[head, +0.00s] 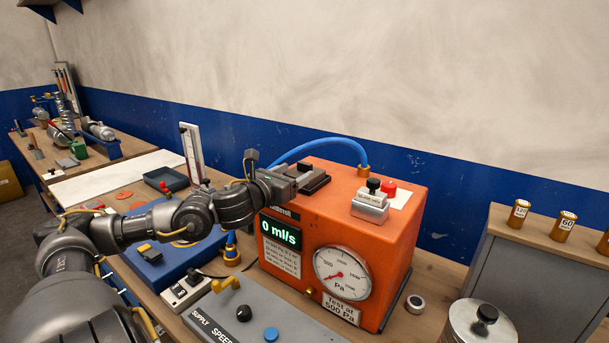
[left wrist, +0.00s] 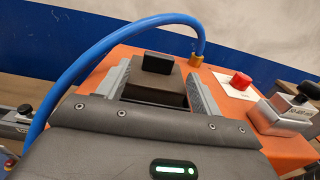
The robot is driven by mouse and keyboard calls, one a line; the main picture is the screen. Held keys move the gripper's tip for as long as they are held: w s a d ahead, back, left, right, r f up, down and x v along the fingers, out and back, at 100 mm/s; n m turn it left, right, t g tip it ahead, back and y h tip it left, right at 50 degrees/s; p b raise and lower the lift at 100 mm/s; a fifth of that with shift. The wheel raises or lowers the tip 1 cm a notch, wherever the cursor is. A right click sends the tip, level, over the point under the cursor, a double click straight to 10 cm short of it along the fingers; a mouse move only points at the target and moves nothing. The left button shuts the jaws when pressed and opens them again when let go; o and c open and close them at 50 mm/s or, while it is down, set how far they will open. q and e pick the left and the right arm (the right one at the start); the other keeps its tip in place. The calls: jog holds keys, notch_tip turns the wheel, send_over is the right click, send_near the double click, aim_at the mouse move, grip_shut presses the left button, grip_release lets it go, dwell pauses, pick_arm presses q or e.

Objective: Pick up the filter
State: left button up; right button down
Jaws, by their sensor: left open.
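A dark slotted block with a black knob (left wrist: 157,64), which looks like the filter, sits on top of the orange test box (head: 340,220). Its dark edge also shows in the head view (head: 319,184). My left gripper (head: 307,178) is open over the box top. In the left wrist view its two grey fingers stand on either side of the dark block; whether they touch it I cannot tell. A metal block with a black knob (head: 370,204) stands nearby on the same box; its label is hard to read. My right gripper is not in view.
A blue hose (head: 318,141) arches behind my left gripper to a brass fitting (head: 364,170). A red button (head: 389,187) is on the box top. A grey control panel (head: 245,315) lies in front, and a grey cabinet with brass weights (head: 519,212) stands at right.

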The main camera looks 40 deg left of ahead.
aim_at(303, 165)
pick_arm(q)
jog(key=shift+w+a+r+p, duration=0.15)
jog(key=shift+w+r+p, duration=0.25)
jog(key=shift+r+p, duration=0.05)
jog(key=shift+w+p, duration=0.3)
jog(key=shift+w, duration=0.1)
jog(key=shift+w+a+f+p, duration=0.1)
jog(key=shift+w+a+p, duration=0.1)
jog(key=shift+w+p, duration=0.45)
jog(key=shift+w+f, duration=0.2)
jog(key=shift+w, duration=0.35)
jog(key=shift+c, duration=0.3)
jog(key=c, duration=1.1)
jog(key=shift+o, duration=0.2)
jog(key=shift+r, duration=0.15)
